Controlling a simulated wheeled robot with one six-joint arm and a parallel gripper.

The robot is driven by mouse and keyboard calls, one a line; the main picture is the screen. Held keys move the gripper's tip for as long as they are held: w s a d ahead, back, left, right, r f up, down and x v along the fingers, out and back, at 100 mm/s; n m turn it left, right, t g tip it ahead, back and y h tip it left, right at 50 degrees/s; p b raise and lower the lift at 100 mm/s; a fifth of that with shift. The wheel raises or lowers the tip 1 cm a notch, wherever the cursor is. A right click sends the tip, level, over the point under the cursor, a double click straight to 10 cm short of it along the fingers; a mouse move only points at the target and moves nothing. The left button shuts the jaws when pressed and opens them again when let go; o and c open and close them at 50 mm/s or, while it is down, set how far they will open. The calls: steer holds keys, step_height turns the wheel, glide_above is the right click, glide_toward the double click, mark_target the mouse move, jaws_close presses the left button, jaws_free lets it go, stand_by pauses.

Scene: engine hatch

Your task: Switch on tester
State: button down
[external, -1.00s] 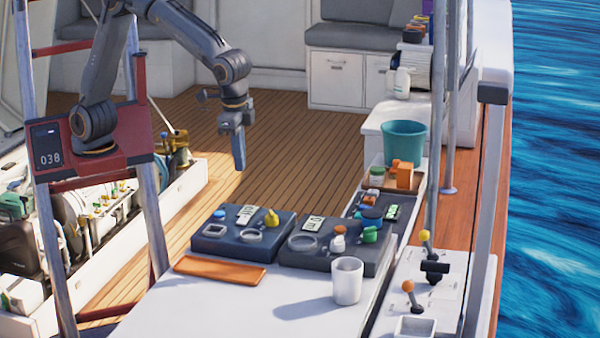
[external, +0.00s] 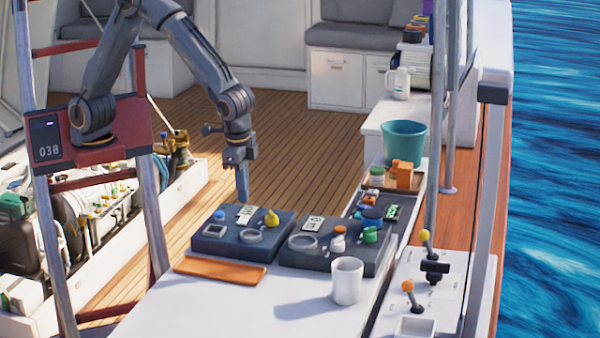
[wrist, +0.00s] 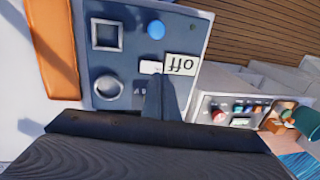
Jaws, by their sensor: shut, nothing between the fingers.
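The dark blue box (external: 205,247) on the white table has a blue knob (external: 219,215), a pale label (external: 246,213), a yellow knob (external: 271,218), a square frame and a ring. In the wrist view, the same box (wrist: 125,65) shows its label (wrist: 181,65) reading "off", upside down, with a small white piece (wrist: 150,67) beside it and the blue knob (wrist: 156,29) above. My gripper (external: 243,198) is shut and empty, pointing down over the box's back edge, close to the label. In the wrist view, my dark gripper (wrist: 168,95) hides part of the panel; the yellow knob does not show there.
A second dark box (external: 335,262) with a label and knobs stands to the right. An orange tray (external: 220,271) lies in front, and a white cup (external: 347,281) stands front right. A teal bucket (external: 404,142) is farther back. The front of the table is clear.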

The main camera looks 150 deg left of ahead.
mark_target(247, 213)
steer(key=shift+s+a+f+p, duration=0.15)
steer(key=shift+f+p, duration=0.2)
steer(key=shift+f, duration=0.75)
steer(key=shift+s+a+f+p, duration=0.1)
steer(key=shift+f+p, duration=0.2)
steer(key=shift+f, duration=0.75)
steer(key=shift+s+a+f, duration=0.1)
steer(key=shift+f, duration=0.15)
steer(key=shift+w+d+r, duration=0.2)
steer(key=shift+w+d, duration=0.35)
steer(key=shift+d, duration=0.05)
steer(key=shift+r, duration=0.1)
step_height(247, 213, up, 14)
steer(key=s+a, duration=0.1)
steer(key=shift+s+a, duration=0.2)
